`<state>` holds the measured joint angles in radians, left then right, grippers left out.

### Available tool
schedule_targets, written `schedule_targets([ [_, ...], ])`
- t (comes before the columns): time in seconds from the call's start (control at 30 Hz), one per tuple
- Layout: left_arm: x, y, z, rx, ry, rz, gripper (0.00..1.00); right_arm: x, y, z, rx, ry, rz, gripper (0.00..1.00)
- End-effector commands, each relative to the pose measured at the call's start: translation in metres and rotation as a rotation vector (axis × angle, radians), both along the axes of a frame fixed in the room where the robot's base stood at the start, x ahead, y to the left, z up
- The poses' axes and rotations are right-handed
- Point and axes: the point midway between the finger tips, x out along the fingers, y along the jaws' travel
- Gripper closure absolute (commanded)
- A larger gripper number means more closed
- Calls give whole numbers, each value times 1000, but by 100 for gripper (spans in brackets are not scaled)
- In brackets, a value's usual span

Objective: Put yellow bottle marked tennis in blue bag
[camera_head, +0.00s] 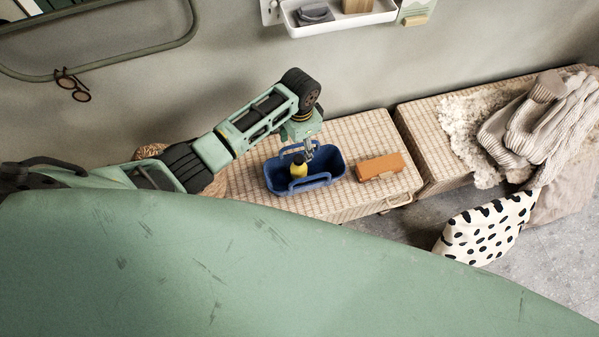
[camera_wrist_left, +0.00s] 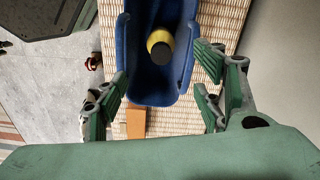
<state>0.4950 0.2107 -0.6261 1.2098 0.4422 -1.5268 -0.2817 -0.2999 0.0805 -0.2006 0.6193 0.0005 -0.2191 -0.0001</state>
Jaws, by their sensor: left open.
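The blue bag (camera_head: 326,178) is an open, long bag with two handles on the near woven bench. The yellow bottle (camera_head: 298,170) with a dark cap is inside the bag, toward its left part. In the left wrist view the bottle (camera_wrist_left: 159,42) shows from above, cap toward the camera, between the walls of the blue bag (camera_wrist_left: 150,92). My left gripper (camera_head: 309,152) is over the bag; in the left wrist view its fingers (camera_wrist_left: 160,92) are spread wide and hold nothing. The marking on the bottle cannot be read. My right gripper is not in view.
An orange-brown box (camera_head: 380,166) lies on the woven bench (camera_head: 352,205) right of the bag. A second bench (camera_head: 425,125) holds knitted clothes (camera_head: 540,120). A spotted cushion (camera_head: 487,228) is at the right. A white wall shelf (camera_head: 340,18) hangs above.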

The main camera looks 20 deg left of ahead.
Motion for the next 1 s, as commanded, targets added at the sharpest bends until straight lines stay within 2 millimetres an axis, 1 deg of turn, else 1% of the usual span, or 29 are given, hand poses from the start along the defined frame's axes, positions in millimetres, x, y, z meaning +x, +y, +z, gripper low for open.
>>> schedule_targets([
  [0.03, 1, 0, 10, 0, -4, 0, 38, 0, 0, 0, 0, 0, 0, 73],
  [0.3, 2, 0, 69, -1, -6, 0, 38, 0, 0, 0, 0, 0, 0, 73],
  [0.4, 1, 0, 85, -1, -4, -1, 38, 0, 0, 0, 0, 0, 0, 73],
  [0.5, 1, 0, 97, 0, -3, -1, 38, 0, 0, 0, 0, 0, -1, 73],
  [0.67, 0, 1, 104, 1, -1, 1, 38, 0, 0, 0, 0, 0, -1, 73],
  [1.0, 0, 0, 104, 1, -1, 0, 38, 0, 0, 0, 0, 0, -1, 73],
])
